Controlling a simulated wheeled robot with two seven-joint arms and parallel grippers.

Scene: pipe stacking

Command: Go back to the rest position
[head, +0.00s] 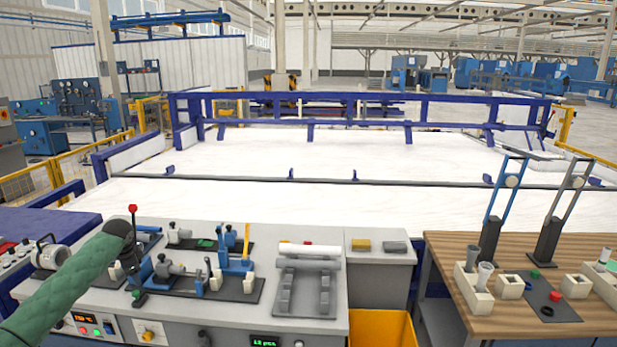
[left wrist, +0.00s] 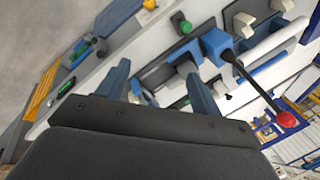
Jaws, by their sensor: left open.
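My left arm in its green sleeve comes in from the left in the head view. Its dark wrist (head: 118,230) is above the left part of the grey workbench (head: 225,317). In the left wrist view my left gripper (left wrist: 158,85) is open, its two blue-grey fingers apart with nothing held between them. Clamp fixtures with blue and grey parts lie beyond the fingers. A white pipe (head: 310,250) lies across the top of a grey rack (head: 305,285) on the bench, clear of the gripper. My right gripper is not in view.
A red-knobbed lever (head: 132,209) stands beside my left wrist; its red knob (left wrist: 287,119) also shows in the left wrist view. A wooden table (head: 450,270) at right holds white blocks with grey pipes (head: 485,273). A yellow bin (head: 380,328) stands between bench and table.

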